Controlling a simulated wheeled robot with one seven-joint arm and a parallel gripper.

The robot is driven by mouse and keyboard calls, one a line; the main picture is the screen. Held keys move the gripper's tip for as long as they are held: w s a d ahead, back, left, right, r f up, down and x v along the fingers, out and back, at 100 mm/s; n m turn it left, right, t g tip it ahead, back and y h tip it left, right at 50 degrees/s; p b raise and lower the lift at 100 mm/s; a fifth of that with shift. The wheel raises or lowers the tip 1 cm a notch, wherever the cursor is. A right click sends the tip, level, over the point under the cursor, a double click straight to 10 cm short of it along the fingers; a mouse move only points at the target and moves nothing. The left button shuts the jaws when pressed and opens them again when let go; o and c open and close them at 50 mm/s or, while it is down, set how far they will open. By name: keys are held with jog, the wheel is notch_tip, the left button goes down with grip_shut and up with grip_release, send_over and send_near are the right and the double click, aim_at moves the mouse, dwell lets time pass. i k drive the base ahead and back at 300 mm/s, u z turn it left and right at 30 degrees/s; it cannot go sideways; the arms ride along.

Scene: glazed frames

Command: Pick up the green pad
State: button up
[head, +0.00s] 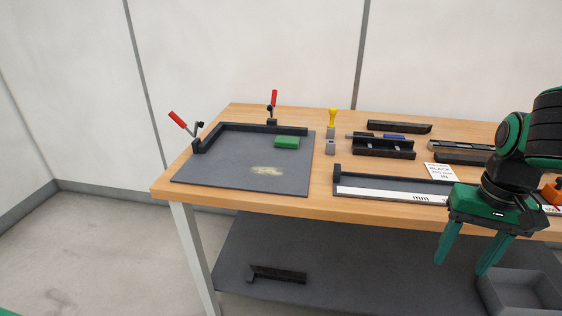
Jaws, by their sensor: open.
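The green pad (287,142) is a small flat block lying on the dark grey plate (215,170), near the plate's back right, just in front of the black raised rail. My gripper (460,268) has green fingers that point down. It is open and empty, at the right of the head view in front of the table's front edge, well to the right of the pad and apart from it.
Right of the plate are a yellow-handled tool (332,118), a black tray (382,150), a ruler fixture (385,192) and a white card (440,172). A grey bin (520,292) sits on the lower shelf.

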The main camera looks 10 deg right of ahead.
aim_at(293, 142)
jog(key=i, duration=1.1)
jog(key=u, duration=0.05)
jog(key=k, duration=1.1)
jog(key=u, duration=0.5)
jog(key=i, duration=1)
jog(key=z, duration=0.05)
